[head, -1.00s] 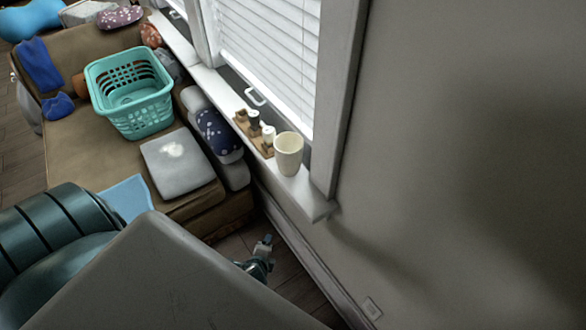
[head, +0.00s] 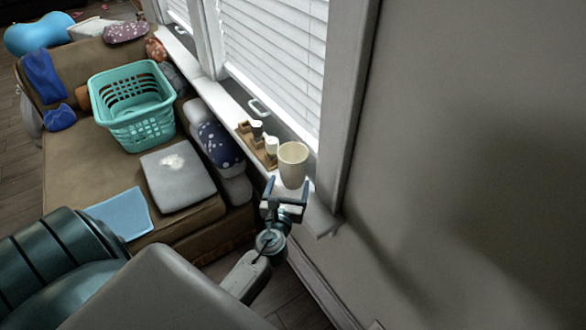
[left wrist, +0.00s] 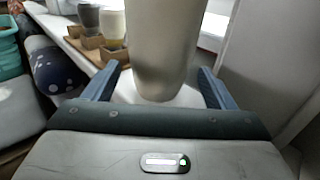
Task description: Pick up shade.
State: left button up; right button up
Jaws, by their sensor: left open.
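The shade (head: 293,162), a cream, cup-like piece, stands upright on the white windowsill near its right end. In the left wrist view the shade (left wrist: 166,45) fills the top middle, its upper part cut off by the frame. My left gripper (head: 286,190) is open at the near side of the shade, with its blue fingers pointing at it. In the left wrist view one finger shows on each side of the shade, with gaps between. I cannot tell how far the fingers reach along it. My right gripper is not in view.
A wooden holder (head: 244,137) with small cups stands on the sill just left of the shade. Window blinds (head: 275,60) and a frame rise behind. A bare wall (head: 480,150) is at right. A sofa (head: 90,170) with a teal basket (head: 135,112) and cushions is at left.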

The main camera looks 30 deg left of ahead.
aim_at(295, 161)
pick_arm(q)
jog(key=shift+r+p+x, duration=0.15)
jog(key=shift+p+x, duration=0.15)
jog(key=shift+x, duration=1.2)
jog(key=shift+r+p+x, duration=0.1)
jog(key=shift+p+x, duration=0.15)
jog(key=shift+x, duration=1.3)
jog(key=c, duration=0.5)
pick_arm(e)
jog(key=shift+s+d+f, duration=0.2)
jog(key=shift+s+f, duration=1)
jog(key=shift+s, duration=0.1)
